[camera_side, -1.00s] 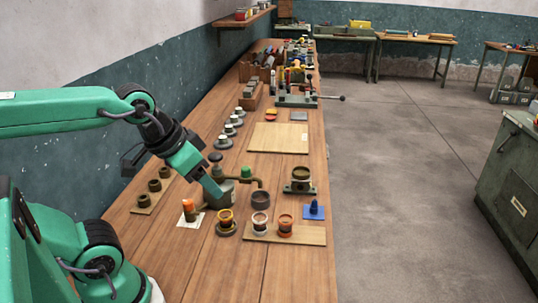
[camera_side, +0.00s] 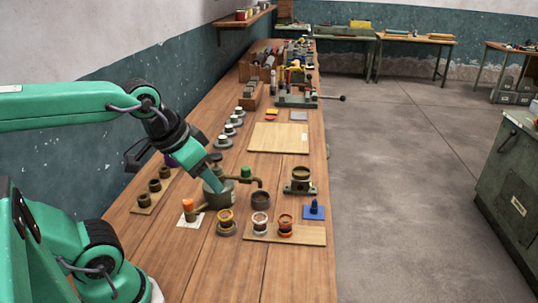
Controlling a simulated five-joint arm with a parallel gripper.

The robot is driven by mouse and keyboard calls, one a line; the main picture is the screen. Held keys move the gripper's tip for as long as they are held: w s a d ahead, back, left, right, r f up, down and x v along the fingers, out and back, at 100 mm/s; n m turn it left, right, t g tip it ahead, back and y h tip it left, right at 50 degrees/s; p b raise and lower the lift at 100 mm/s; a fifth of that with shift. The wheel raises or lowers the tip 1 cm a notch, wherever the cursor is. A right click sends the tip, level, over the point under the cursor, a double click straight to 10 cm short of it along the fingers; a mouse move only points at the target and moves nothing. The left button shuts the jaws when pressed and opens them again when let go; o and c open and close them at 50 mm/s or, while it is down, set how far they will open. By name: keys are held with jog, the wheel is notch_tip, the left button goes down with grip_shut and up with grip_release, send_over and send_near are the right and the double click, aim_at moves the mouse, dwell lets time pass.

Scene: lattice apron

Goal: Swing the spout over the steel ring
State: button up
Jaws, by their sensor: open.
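A grey-green pot (camera_side: 219,198) stands on the bench, with a pipe-like spout (camera_side: 249,182) reaching right from it and a green knob (camera_side: 245,171) on the pipe. The spout's end is above and close to a dark round cup (camera_side: 260,200). In front stand a cup with a yellow band (camera_side: 226,219), a cup with a pale, steel-like band (camera_side: 260,223) and a cup with an orange band (camera_side: 285,224). The pale band may be the steel ring. My gripper (camera_side: 216,187) is open, its green tip at the pot's top; contact cannot be told.
An orange-topped piece (camera_side: 188,208) stands left of the pot, and a blue piece (camera_side: 314,210) at the right. A dark clamp-like holder (camera_side: 299,181) stands near the right edge. A bare board (camera_side: 279,138) lies behind. Dark rings sit at the left (camera_side: 154,186).

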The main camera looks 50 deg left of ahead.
jog(key=n+g, duration=0.5)
jog(key=n, duration=0.2)
send_over(246, 168)
jog(key=f, duration=0.5)
jog(key=shift+d+f, duration=0.2)
jog(key=shift+f, duration=0.05)
jog(key=shift+w+a+f, duration=0.1)
jog(key=shift+a+f, duration=0.15)
jog(key=shift+a, duration=0.05)
jog(key=shift+f, duration=0.1)
jog(key=shift+f, duration=3.8)
grip_shut()
